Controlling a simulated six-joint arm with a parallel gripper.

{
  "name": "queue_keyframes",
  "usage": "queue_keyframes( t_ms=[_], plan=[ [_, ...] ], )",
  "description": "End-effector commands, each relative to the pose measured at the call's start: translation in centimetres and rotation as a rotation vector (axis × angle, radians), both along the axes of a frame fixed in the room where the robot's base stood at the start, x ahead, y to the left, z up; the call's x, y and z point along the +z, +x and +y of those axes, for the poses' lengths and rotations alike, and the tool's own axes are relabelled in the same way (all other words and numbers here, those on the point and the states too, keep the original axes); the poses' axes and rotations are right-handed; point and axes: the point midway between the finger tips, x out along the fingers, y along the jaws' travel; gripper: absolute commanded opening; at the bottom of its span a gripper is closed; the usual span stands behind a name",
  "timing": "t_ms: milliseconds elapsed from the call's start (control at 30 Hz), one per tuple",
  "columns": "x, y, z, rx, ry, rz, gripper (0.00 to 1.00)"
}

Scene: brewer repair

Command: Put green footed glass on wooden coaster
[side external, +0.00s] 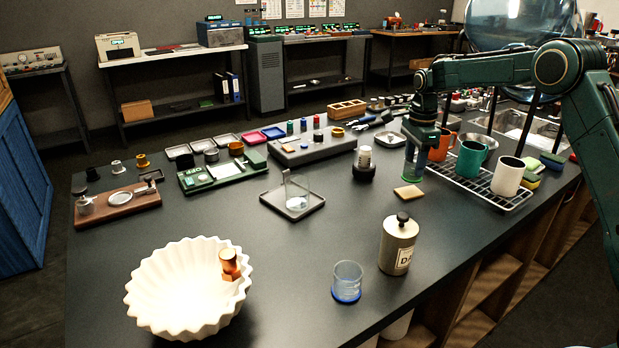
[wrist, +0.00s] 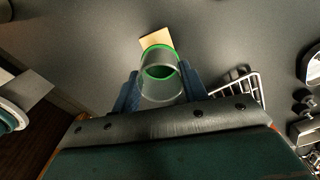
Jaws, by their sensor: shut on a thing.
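The green footed glass (side external: 414,163) is a clear tumbler with a green base ring. My gripper (side external: 420,146) is shut on it and holds it upright beside the left end of the mug rack. In the wrist view the glass (wrist: 160,75) sits between the two fingers of my gripper (wrist: 160,92). The wooden coaster (side external: 408,192) is a small tan square lying bare on the dark counter, just in front of the glass. In the wrist view the coaster (wrist: 156,38) shows partly behind the green rim. I cannot tell how high the glass is above the counter.
A wire rack (side external: 478,186) with orange, teal and white mugs stands to the right. A canister (side external: 397,247) and a blue-based glass (side external: 347,281) stand nearer the front. A black-based white jar (side external: 364,165) is to the left. The counter around the coaster is clear.

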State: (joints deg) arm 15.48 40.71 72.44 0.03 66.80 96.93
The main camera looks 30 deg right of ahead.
Motion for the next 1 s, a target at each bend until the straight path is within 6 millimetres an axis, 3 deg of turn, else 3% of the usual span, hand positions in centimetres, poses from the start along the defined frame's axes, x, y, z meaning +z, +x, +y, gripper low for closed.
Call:
queue_keyframes(
  t_ms=[333,800,833,933,1000],
  plan=[
    [-3.6,-0.1,0.0,0.0,0.001,0.002,0.2],
    [-4.1,0.0,0.0,0.0,0.0,0.001,0.2],
    [-4.1,0.0,0.0,0.0,0.0,0.001,0.45],
    [-4.1,0.0,0.0,0.0,0.0,0.001,0.65],
    [-4.1,0.0,0.0,0.0,0.0,0.001,0.65]
  ],
)
